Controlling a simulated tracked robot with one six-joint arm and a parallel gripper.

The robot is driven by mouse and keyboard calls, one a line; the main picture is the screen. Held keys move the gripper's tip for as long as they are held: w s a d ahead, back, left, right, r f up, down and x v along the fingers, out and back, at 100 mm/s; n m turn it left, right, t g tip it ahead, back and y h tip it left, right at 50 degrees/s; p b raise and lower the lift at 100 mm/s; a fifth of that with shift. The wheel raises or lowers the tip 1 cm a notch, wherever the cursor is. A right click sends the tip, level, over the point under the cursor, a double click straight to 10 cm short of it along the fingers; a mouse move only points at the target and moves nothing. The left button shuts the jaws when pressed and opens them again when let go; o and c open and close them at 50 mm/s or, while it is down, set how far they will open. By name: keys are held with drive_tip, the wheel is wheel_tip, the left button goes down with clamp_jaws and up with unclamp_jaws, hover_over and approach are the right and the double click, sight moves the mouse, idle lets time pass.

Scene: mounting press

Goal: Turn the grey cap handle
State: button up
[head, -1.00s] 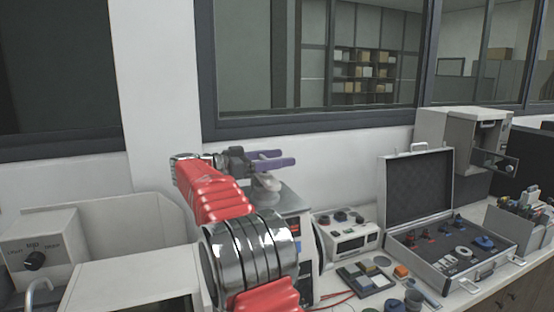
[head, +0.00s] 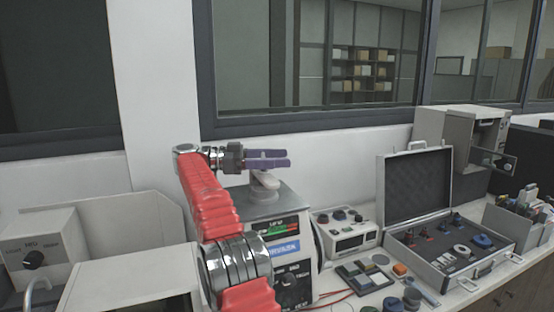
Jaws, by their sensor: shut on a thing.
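The mounting press (head: 285,207) is a grey-topped machine with a light front panel, standing on the bench at the picture's middle. Its pale grey cap handle (head: 265,184) sits on top. My gripper (head: 288,158), with purple fingers, reaches in from the left at the top of the handle. Its fingers are close together and shut on the handle. They hide the handle's upper part, so the exact contact does not show. My red arm covers the left side of the press.
An open silver case (head: 386,210) with tools and a small white device (head: 345,238) stand to the right. Pads and small pots (head: 412,297) lie in front of them. A grey box with a dial (head: 50,245) is at the left. The wall and window are behind.

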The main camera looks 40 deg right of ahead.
drive_tip(key=shift+g, duration=0.3)
idle(0.4)
drive_tip(key=o, duration=1)
drive_tip(key=shift+o, duration=0.2)
drive_tip(key=shift+w+d+n+t+h, duration=0.1)
drive_tip(key=shift+w+n+t+h, duration=0.1)
drive_tip(key=shift+n+t+h, duration=0.9)
